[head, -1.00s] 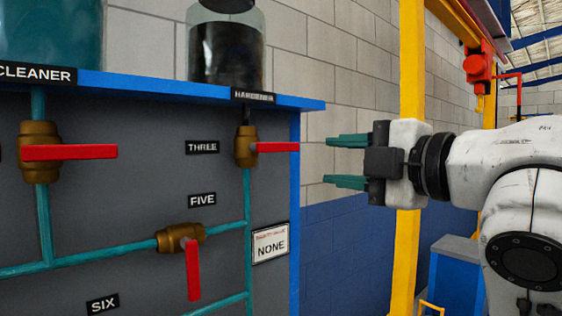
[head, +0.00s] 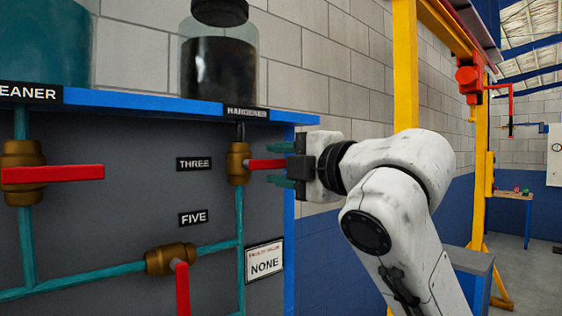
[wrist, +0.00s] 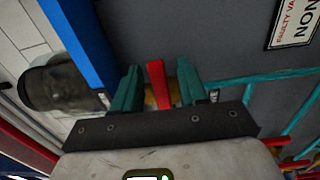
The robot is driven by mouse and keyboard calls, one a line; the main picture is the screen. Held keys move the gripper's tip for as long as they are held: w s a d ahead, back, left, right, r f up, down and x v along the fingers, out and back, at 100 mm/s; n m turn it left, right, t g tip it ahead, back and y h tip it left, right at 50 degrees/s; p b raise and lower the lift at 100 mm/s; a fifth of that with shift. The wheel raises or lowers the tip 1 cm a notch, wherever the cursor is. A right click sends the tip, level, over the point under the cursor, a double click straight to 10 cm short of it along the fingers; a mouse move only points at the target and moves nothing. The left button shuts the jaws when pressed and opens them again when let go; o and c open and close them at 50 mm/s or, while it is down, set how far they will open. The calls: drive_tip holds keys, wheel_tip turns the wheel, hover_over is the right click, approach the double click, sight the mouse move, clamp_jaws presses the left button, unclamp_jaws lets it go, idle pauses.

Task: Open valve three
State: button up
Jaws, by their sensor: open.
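Valve three (head: 238,163) is a brass body with a red handle (head: 265,164), right of the THREE label (head: 194,164) and below the HARDENER label. Its handle points right, across the vertical teal pipe. My gripper (head: 278,164) has teal fingers and is open around the outer end of the handle, one finger above and one below. In the wrist view the red handle (wrist: 158,85) stands between the two separated fingers, with a gap on either side. The brass body is mostly hidden there.
Valve five (head: 170,259) with a red handle pointing down sits lower left. Another valve (head: 22,172) is at the far left. A jar of dark fluid (head: 219,68) stands on the blue shelf above. A NONE sign (head: 264,262) is below. A yellow post (head: 405,65) stands behind my arm.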

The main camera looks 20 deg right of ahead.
drive_tip(key=shift+w, duration=0.1)
drive_tip(key=shift+c, duration=0.2)
clamp_jaws()
idle(0.5)
